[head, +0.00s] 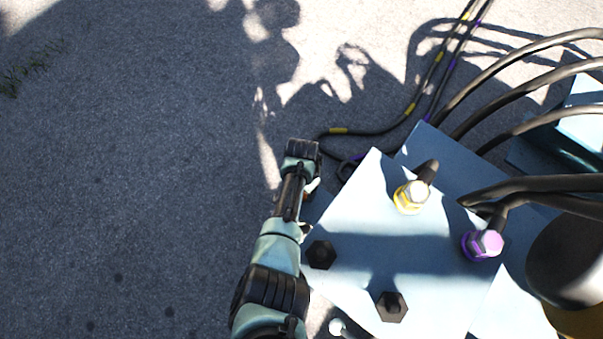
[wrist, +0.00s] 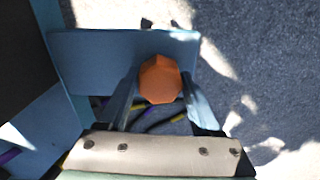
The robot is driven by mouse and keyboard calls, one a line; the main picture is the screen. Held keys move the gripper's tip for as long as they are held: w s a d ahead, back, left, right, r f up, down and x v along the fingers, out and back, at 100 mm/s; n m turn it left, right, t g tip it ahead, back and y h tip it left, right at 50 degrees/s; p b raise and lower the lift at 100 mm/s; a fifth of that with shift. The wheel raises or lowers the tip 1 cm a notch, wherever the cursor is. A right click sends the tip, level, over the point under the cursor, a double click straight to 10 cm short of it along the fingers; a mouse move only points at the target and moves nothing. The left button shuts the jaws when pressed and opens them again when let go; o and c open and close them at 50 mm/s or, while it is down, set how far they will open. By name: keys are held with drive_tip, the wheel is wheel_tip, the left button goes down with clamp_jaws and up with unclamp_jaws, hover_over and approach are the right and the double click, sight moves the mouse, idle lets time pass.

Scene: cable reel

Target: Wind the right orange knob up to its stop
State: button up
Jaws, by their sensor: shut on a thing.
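The orange knob (wrist: 161,80) is a faceted, roundish piece in front of a blue-grey plate (wrist: 90,58) in the wrist view. My gripper (wrist: 160,76) is shut on it, with one finger against each side.
The housing top carries a yellow fitting (head: 411,196), a purple fitting (head: 483,244) and two black bolts (head: 321,254) (head: 391,306). Thick black hoses (head: 520,95) run off right. Thin banded cables (head: 385,128) lie on the asphalt behind. The asphalt (head: 120,170) at left is clear.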

drive_tip(key=n, duration=0.5)
drive_tip(key=shift+s+n, duration=0.2)
drive_tip(key=shift+n, duration=0.1)
drive_tip(key=n, duration=0.4)
drive_tip(key=shift+n+p, duration=0.3)
drive_tip(key=shift+n, duration=0.1)
drive_tip(key=o, duration=1.4)
drive_tip(key=shift+w, duration=0.1)
drive_tip(key=shift+c, duration=0.2)
drive_tip(key=shift+r, duration=0.1)
wheel_tip(320, 180, up, 13)
drive_tip(key=p, duration=0.8)
